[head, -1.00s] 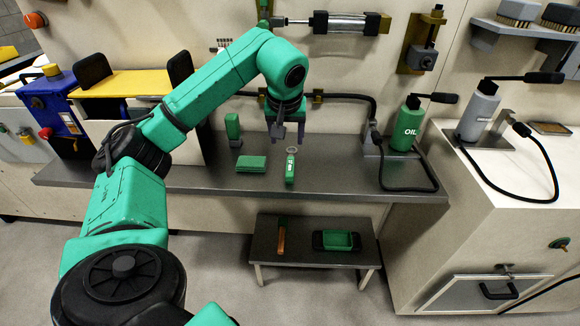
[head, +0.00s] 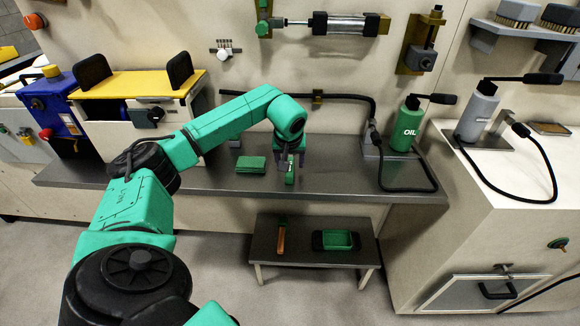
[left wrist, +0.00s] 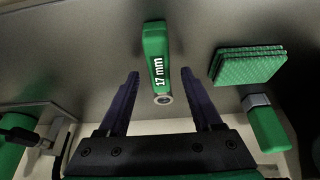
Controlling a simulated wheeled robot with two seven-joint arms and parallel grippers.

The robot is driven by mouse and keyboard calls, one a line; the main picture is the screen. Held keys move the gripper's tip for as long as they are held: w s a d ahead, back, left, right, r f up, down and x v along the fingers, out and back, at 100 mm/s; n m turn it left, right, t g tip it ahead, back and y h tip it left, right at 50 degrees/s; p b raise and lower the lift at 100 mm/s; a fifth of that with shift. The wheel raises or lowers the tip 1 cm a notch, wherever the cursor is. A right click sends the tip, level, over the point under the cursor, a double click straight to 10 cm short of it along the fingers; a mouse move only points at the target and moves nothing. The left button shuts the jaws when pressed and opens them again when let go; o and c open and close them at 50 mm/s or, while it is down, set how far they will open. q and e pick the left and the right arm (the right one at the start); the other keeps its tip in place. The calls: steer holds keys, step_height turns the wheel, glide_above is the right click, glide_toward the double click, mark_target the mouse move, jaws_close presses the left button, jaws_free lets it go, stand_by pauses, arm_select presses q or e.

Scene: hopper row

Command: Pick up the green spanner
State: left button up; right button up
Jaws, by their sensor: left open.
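The green spanner (head: 290,176) lies on the grey bench shelf, partly hidden behind my left gripper (head: 289,163) in the head view. In the left wrist view the spanner (left wrist: 156,50) shows a green handle marked "17 mm" and a metal ring end pointing toward the gripper base. My left gripper (left wrist: 160,74) is open and empty, its two dark fingers on either side of the spanner's ring end. The fingers look apart from it; their height over the shelf is hard to tell. My right gripper is out of view.
A green oil bottle (head: 406,125) with a black hose stands at the right of the shelf (head: 335,180). A low table (head: 300,252) below holds an orange-handled item and a green tray (head: 337,240).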

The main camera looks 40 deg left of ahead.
arm_select(q)
steer(key=shift+f, duration=0.25)
jaws_close()
stand_by(0.3)
step_height(320, 180, up, 21)
steer(key=p, duration=0.2)
steer(key=shift+f, duration=0.15)
steer(key=c, duration=0.7)
jaws_free()
jaws_close()
